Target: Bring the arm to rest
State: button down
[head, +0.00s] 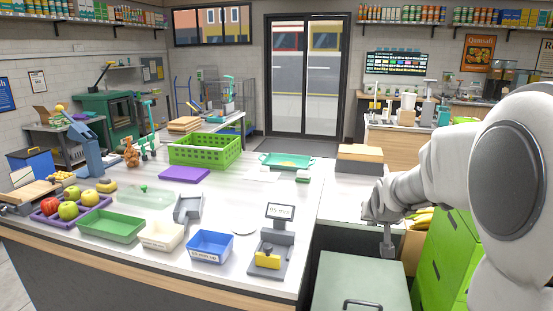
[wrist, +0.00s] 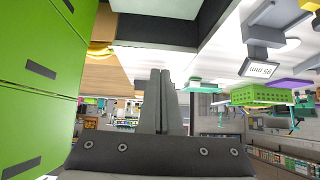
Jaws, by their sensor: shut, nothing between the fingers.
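My gripper (head: 387,250) is at the right of the head view, at the end of my white arm. Its fingers point down, beside the counter's right end and above a grey-green lidded box. In the wrist view the two fingers of my gripper (wrist: 161,75) are pressed together with nothing between them. The gripper touches nothing that I can see.
The white counter (head: 345,205) holds a scale (head: 270,255), a blue bin (head: 210,246), a green tray (head: 110,226) and a green basket (head: 205,150). Green drawers (head: 440,262) stand close on the right. The lidded box (head: 360,285) is below.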

jog(key=s+a+r+n+g+p, duration=0.1)
jog(key=s+a+r+p, duration=0.1)
jog(key=s, duration=0.8)
jog(key=s+a+r+n+g+y+p, duration=0.1)
jog(key=s+a+r, duration=0.3)
jog(key=s, duration=0.6)
jog(key=s+a+r+n+g+y+p, duration=0.1)
jog(key=s+a+r, duration=0.3)
jog(key=s, duration=0.6)
jog(key=shift+s+a+p, duration=0.35)
jog(key=shift+a+p, duration=0.1)
jog(key=shift+p, duration=0.45)
